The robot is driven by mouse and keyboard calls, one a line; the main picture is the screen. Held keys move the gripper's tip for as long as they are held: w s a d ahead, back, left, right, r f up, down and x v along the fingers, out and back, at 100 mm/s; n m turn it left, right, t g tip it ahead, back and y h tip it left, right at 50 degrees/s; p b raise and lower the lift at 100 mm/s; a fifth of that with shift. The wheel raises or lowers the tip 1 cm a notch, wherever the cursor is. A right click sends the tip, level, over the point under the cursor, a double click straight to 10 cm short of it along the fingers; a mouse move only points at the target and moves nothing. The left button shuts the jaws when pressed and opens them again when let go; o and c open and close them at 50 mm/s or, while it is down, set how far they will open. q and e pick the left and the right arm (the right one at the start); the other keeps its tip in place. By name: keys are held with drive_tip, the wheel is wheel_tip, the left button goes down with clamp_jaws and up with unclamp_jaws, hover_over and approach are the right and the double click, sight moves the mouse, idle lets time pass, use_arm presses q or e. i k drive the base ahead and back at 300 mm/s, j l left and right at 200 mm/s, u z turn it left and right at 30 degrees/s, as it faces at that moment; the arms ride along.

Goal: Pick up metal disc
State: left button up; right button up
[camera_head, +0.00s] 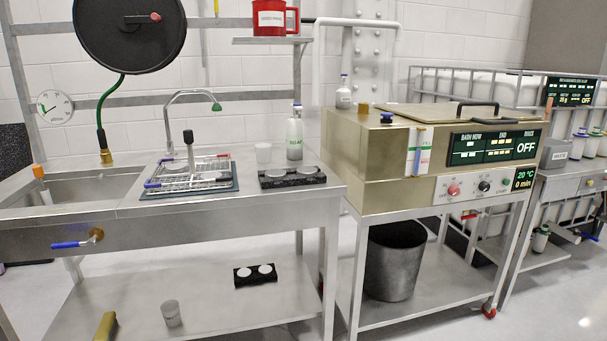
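A black block (292,183) on the steel counter carries two pale round discs, a left one (276,173) and a right one (307,170). A second black block (255,282) on the lower shelf also carries two pale discs, a left one (243,271) and a right one (265,269). A wire rack (195,180) with a dark-knobbed upright handle sits on a dark mat left of the upper block. A small round plate shows at its back left; I cannot tell whether it is a metal disc. Neither of my grippers is in view.
A sink (75,190) with a tap (190,97) is at left. A white bottle (295,138) and a small white cup (263,153) stand behind the upper block. A brass-coloured bath machine (350,165) stands right of the counter. A dark bin (395,262) stands below it.

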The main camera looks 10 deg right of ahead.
sight(276, 175)
drive_tip(key=i+j+z, duration=0.2)
drive_tip(key=i, duration=0.3)
drive_tip(key=i+j+z, duration=0.2)
drive_tip(key=i+j, duration=0.15)
drive_tip(key=i, duration=0.1)
